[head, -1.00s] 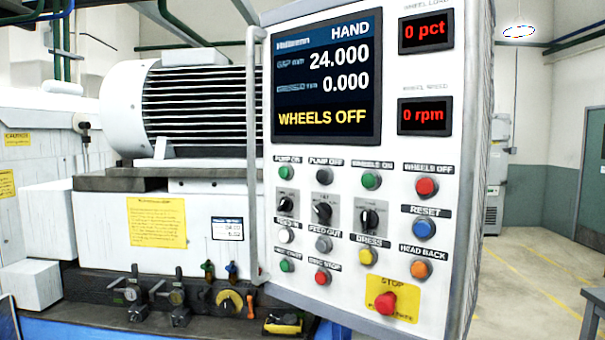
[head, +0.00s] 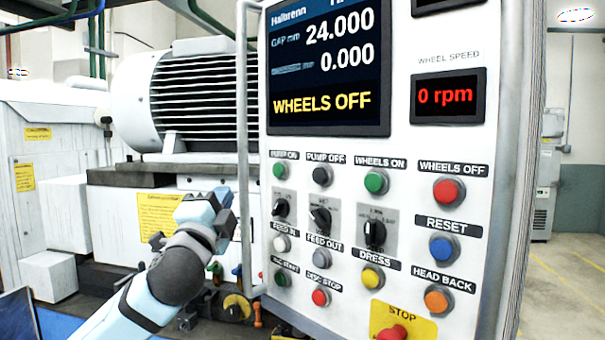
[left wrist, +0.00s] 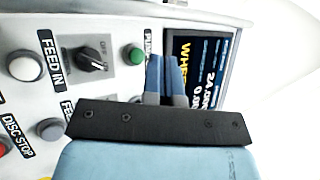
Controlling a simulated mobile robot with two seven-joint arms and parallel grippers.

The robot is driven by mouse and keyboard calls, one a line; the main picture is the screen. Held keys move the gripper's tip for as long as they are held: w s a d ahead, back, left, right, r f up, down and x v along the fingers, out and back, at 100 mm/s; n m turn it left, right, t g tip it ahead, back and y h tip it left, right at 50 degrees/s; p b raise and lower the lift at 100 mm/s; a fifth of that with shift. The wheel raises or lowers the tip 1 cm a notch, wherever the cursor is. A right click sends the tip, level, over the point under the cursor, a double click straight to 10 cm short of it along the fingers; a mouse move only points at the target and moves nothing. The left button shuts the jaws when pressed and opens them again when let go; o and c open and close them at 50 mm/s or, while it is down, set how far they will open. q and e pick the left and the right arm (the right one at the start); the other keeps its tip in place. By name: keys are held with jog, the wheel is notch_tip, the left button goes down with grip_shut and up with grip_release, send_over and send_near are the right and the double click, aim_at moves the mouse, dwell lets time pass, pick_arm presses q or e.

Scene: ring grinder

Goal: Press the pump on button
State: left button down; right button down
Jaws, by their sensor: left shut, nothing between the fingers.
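The pump on button (head: 279,171) is a small green button at the top left of the panel's button rows, under its PUMP ON label. It also shows as a green button (left wrist: 135,55) in the left wrist view, beside a partly hidden label. My left gripper (head: 226,196) is shut and empty, to the left of and below the button in the head view. In the left wrist view its blue-grey fingers (left wrist: 165,88) lie together, just right of the green button and in front of the screen edge. Contact with the button does not show. My right gripper is not in view.
A vertical grab bar (head: 243,120) runs along the panel's left edge, close to my left gripper. The pump off button (head: 322,176), selector knobs (head: 319,218) and a red stop button (head: 392,333) are nearby. The screen (head: 328,75) reads WHEELS OFF.

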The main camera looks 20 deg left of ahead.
aim_at(279, 170)
pick_arm(q)
jog(key=r+y, duration=0.1)
jog(key=r, duration=0.2)
jog(key=shift+s+r+t, duration=0.15)
jog(key=shift+s+t, duration=0.05)
jog(key=shift+t, duration=0.1)
jog(key=w+d, duration=0.3)
jog(key=w, duration=0.5)
jog(key=shift+w+p, duration=0.2)
jog(key=shift+p, duration=0.15)
jog(key=shift+w, duration=0.15)
dwell(1.7)
jog(key=shift+w+d, duration=0.15)
jog(key=shift+w, duration=0.1)
